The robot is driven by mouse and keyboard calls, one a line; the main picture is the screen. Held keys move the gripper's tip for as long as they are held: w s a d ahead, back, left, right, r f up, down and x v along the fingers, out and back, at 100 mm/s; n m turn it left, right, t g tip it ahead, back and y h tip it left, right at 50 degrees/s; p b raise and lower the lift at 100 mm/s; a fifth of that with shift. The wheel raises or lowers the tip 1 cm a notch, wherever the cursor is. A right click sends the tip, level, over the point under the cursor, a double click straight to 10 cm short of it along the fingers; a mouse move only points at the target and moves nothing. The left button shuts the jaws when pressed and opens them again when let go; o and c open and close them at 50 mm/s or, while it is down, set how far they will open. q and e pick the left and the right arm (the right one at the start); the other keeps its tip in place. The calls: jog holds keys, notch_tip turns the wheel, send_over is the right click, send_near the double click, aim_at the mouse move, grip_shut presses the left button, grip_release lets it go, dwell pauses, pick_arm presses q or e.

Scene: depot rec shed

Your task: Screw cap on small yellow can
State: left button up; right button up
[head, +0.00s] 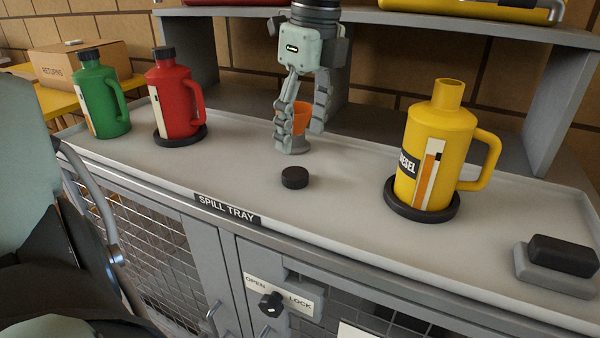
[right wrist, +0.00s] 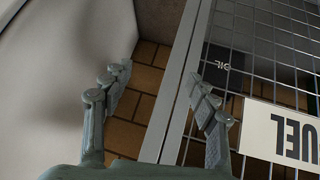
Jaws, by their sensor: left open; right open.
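The yellow can (head: 436,150), with a diesel label and a side handle, stands upright on a round black base at the right of the tray. Its neck is open, with no cap on it. A round black cap (head: 294,178) lies on the tray near its front middle. My left gripper (head: 300,130) is open, pointing down behind the cap and apart from it. Its fingers are around or in front of an orange funnel-like piece (head: 300,117) on a grey foot; whether they touch it, I cannot tell. My right gripper (right wrist: 160,80) is open and empty beside a mesh panel.
A capped red can (head: 176,100) on a black ring and a capped green can (head: 99,100) stand at the left. A black block on a grey pad (head: 560,270) lies at the right front. A shelf (head: 430,20) spans the back. The tray between cap and yellow can is clear.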

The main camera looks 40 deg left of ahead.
aim_at(295, 172)
pick_arm(q)
jog(key=shift+f, duration=0.1)
jog(key=shift+w+a+f, duration=0.1)
jog(key=shift+a+f, duration=0.1)
jog(key=shift+f, duration=1)
jog(key=shift+a+f, duration=0.25)
jog(key=shift+f, duration=1.05)
jog(key=shift+a+f, duration=0.25)
jog(key=shift+f, duration=1)
jog(key=c, duration=0.8)
